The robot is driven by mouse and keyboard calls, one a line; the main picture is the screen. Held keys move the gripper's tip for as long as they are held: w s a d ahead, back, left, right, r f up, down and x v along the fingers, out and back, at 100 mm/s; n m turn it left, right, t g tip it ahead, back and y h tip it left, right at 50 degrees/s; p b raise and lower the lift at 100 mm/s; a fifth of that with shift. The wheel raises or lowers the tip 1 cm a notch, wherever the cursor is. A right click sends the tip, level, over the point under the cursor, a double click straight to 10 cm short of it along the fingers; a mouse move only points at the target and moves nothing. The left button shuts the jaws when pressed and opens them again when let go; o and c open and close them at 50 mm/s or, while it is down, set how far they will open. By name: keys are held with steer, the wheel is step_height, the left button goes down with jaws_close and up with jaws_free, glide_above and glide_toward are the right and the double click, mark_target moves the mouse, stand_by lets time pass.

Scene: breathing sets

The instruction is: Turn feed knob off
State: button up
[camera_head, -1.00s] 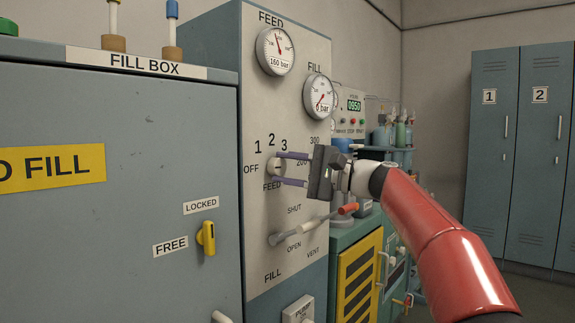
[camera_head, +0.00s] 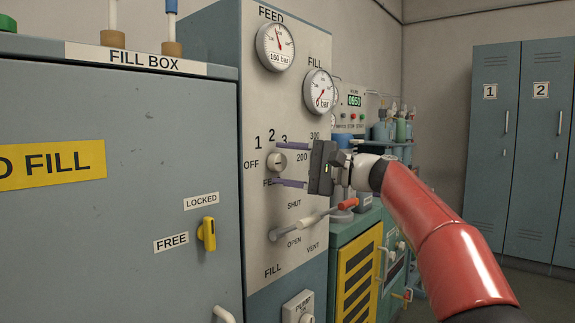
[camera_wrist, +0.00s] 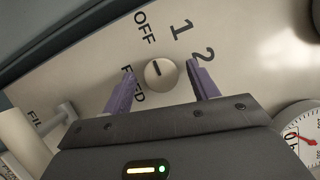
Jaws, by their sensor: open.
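The feed knob (camera_head: 277,162) is a small round light knob on the pale panel, under the numbers 1, 2 and 3 and right of OFF. In the wrist view the feed knob (camera_wrist: 161,73) carries a short dark mark that points up, close to the OFF label (camera_wrist: 144,27) and between it and the 1. In the head view the mark lies about level, towards OFF. My gripper (camera_head: 276,165) is open, its purple fingers above and below the knob. In the wrist view my gripper (camera_wrist: 160,80) has a finger on each side of the knob, with gaps showing.
Feed (camera_head: 275,47) and fill (camera_head: 318,91) gauges sit above. The fill box (camera_head: 120,190) with a yellow latch (camera_head: 207,234) stands at the left. Lockers (camera_head: 520,150) stand at the right.

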steer(key=shift+d, duration=0.1)
steer(key=b+v, duration=0.1)
steer(key=v, duration=0.6)
steer(key=shift+d, duration=0.3)
steer(key=shift+s+d+f, duration=0.1)
